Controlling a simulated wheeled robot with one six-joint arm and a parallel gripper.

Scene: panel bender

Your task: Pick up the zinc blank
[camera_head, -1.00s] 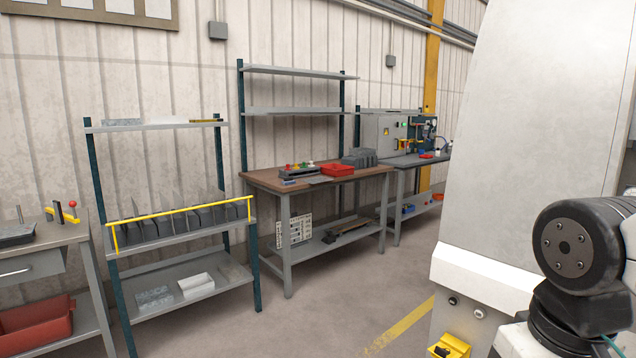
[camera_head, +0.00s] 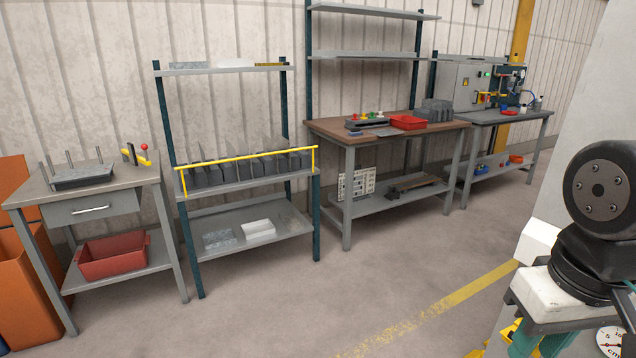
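I cannot tell for sure which piece is the zinc blank. A mottled grey flat piece (camera_head: 219,238) lies on the bottom shelf of the blue-post rack (camera_head: 188,235), beside a white piece (camera_head: 258,229). Several grey sheets stand upright between dark dividers on the middle shelf, behind a yellow rail (camera_head: 250,158). On the top shelf lie a mottled grey strip (camera_head: 187,65), a white one (camera_head: 232,63) and a brassy one (camera_head: 270,64). My gripper is out of view; only part of my arm shows at the right.
A grey drawer table (camera_head: 128,204) with a red bin (camera_head: 113,257) below stands left of the rack. A brown-topped workbench (camera_head: 335,132) with a red tray (camera_head: 408,122) stands right of it. Orange bins (camera_head: 30,285) fill the left edge. The floor in front is clear, with a yellow line (camera_head: 440,308).

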